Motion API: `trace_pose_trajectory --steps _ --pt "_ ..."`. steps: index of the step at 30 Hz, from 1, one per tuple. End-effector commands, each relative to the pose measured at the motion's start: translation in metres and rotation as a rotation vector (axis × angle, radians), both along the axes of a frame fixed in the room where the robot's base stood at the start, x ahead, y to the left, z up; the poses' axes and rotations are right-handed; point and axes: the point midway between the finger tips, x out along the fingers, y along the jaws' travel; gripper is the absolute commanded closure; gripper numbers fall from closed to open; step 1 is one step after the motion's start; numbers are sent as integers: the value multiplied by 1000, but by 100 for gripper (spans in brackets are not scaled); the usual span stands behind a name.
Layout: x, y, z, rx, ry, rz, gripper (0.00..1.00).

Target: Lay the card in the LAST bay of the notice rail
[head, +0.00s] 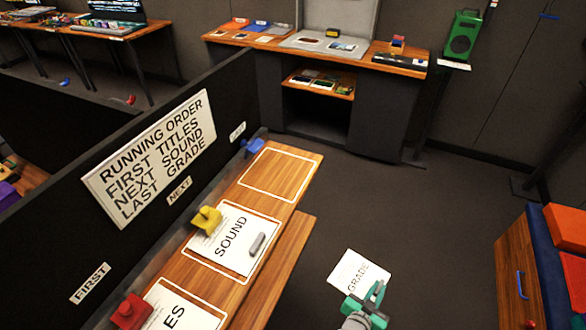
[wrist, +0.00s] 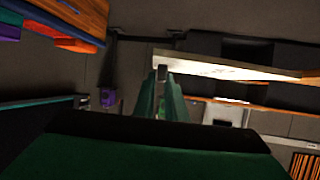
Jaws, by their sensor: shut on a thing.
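My gripper (head: 367,297), with green fingers, is shut on the GRADE card (head: 357,274). It holds the white card by its near edge, out to the right of the notice rail (head: 222,283), over the dark floor. In the wrist view the card (wrist: 225,66) shows nearly edge-on between the fingers (wrist: 162,80). The far bay (head: 275,174) is a white outline on bare wood, empty, beside a blue clip (head: 253,146) and a small label (head: 238,131) too small to read surely. The SOUND card (head: 234,238) lies in the middle bay; a card ending in "ES" (head: 180,308) lies in the near bay.
A dark panel bears the RUNNING ORDER sign (head: 152,158), which reads LAST GRADE. A yellow clip (head: 206,220) and red clip (head: 131,311) line the rail. A grey piece (head: 257,244) lies on the SOUND card. Orange-and-blue seating (head: 560,265) stands right; open floor lies between.

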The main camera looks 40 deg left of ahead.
Motion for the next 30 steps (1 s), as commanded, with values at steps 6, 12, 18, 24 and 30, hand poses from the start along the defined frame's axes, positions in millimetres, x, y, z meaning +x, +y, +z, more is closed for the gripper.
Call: trace_pose_trajectory --steps 6,12,18,24,30 --pt "56 50 106 6 -13 24 100" --pt "78 97 207 5 -15 83 100" --pt "72 136 301 5 -13 162 100" --pt "57 153 351 4 -5 214 100" --pt "49 165 365 4 0 234 100"
